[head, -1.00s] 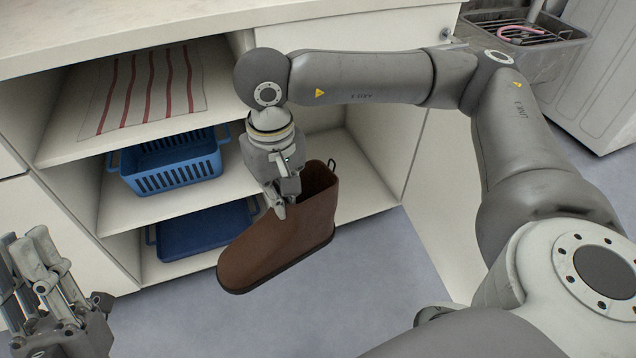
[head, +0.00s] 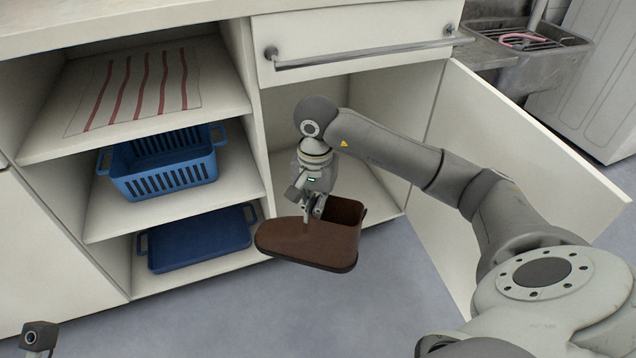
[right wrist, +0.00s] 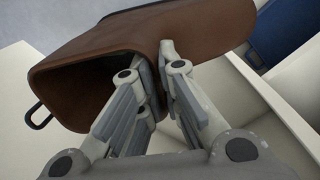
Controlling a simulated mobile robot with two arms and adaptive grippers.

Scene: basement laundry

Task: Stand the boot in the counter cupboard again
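The brown boot (head: 312,246) hangs from my right gripper (head: 314,212) at the front of the counter cupboard (head: 375,180). Its toe points left and its open top faces up and to the right. In the right wrist view the fingers (right wrist: 158,75) are shut on the wall of the boot's shaft (right wrist: 100,60), one finger inside the opening and one outside. A dark pull loop (right wrist: 38,117) shows at the boot's back edge. The cupboard's door stands open to the right. Only a tip of my left gripper (head: 38,338) shows at the bottom left; its fingers are cut off.
Open shelves left of the cupboard hold a striped cloth (head: 140,90), a blue basket (head: 165,170) and a dark blue tray (head: 200,240). The open door (head: 520,150) bounds the right side. A drawer (head: 360,40) with a bar handle is above. A sink (head: 525,60) stands behind.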

